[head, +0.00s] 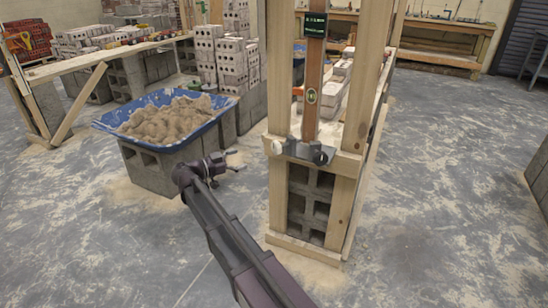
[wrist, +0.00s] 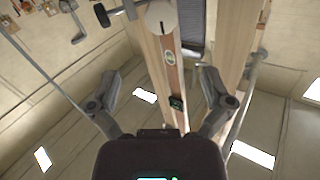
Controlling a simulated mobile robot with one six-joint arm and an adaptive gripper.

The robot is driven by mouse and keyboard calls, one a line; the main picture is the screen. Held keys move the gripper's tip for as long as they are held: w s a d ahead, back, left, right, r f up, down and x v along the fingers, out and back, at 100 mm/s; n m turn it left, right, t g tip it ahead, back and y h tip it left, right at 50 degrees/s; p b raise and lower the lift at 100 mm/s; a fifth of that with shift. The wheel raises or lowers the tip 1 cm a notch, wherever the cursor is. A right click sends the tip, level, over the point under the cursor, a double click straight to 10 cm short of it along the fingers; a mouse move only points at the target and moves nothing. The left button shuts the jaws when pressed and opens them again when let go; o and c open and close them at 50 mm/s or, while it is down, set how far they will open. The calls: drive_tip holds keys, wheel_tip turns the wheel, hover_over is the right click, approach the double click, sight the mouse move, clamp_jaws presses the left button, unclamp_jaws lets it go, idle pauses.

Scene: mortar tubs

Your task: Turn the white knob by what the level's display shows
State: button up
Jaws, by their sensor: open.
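The white knob (head: 277,147) is on the left of a grey clamp at the foot of the brown level (head: 313,85). The level stands upright between wooden posts. Its dark display (head: 315,25) is near the top, with green characters too small to read. My gripper (head: 238,161) is open and empty, to the left of the knob and apart from it. In the wrist view the white knob (wrist: 161,17) shows a dark mark on its face, at the top centre beyond my spread fingers (wrist: 160,83). The display (wrist: 177,103) shows there too, unreadable.
A dark knob (head: 321,157) is on the clamp, right of the white one. A blue mortar tub (head: 165,145) full of sand-coloured mortar sits on concrete blocks (head: 150,175) left of my gripper. Wooden posts (head: 279,80) flank the level. The floor at right is clear.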

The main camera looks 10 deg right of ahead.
sight(273, 148)
drive_tip(key=shift+a, duration=0.15)
drive_tip(key=shift+w, duration=0.1)
idle(0.3)
drive_tip(key=x, duration=1.3)
drive_tip(key=shift+w+d+r, duration=0.1)
drive_tip(key=shift+d, duration=0.3)
drive_tip(key=c, duration=1)
drive_tip(key=shift+a, duration=0.2)
drive_tip(key=shift+c, duration=0.2)
drive_tip(key=shift+d, duration=0.1)
